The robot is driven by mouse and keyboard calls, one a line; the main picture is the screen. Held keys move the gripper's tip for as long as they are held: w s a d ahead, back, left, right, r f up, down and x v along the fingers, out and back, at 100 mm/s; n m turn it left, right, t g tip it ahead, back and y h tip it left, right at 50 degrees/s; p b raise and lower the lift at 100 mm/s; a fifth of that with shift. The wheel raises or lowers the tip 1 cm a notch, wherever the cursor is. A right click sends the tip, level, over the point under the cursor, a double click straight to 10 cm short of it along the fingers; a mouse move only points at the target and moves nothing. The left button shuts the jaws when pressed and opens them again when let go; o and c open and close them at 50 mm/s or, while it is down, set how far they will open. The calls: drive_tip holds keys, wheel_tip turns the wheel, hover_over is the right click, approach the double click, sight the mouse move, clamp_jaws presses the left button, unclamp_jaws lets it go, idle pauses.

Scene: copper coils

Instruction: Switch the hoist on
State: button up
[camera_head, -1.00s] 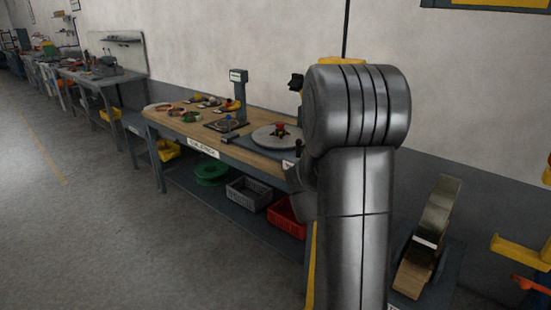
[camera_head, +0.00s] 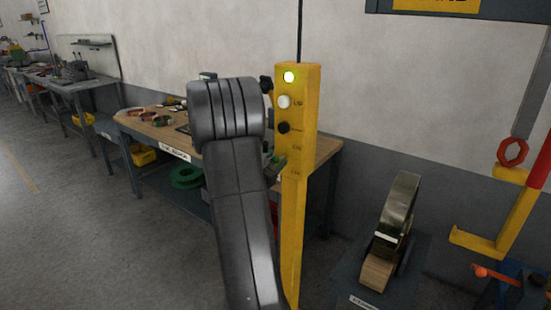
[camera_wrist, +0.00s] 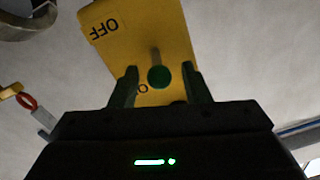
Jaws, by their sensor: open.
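The yellow hoist control box (camera_head: 311,120) hangs upright in the head view, right of my arm. In the wrist view the box (camera_wrist: 175,35) appears upside down, with an OFF label (camera_wrist: 104,28) and a partly hidden label beginning with O (camera_wrist: 142,88). A small lever with a dark green round end (camera_wrist: 159,77) stands between my open gripper's (camera_wrist: 162,84) two fingers, with gaps at both sides.
A wooden-topped workbench (camera_head: 321,147) stands behind the box. A coil stand (camera_head: 398,215) is on the floor to the right. A yellow hook arm (camera_head: 477,243) with a red ring (camera_head: 513,151) is at the far right. The floor at left is clear.

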drive_tip(key=shift+w+d, duration=0.3)
drive_tip(key=shift+w, duration=0.15)
clamp_jaws()
drive_tip(key=r+p, duration=0.1)
drive_tip(key=p, duration=0.2)
drive_tip(key=shift+g, duration=0.3)
drive_tip(key=y+p, duration=0.1)
drive_tip(key=p, duration=0.2)
drive_tip(key=shift+w+d+r+g, duration=0.1)
drive_tip(key=shift+r+g, duration=0.1)
drive_tip(key=shift+g, duration=0.2)
drive_tip(key=shift+f+p, duration=0.1)
drive_tip(key=shift+p, duration=0.6)
drive_tip(key=shift+f, duration=0.1)
unclamp_jaws()
drive_tip(key=shift+g, duration=0.3)
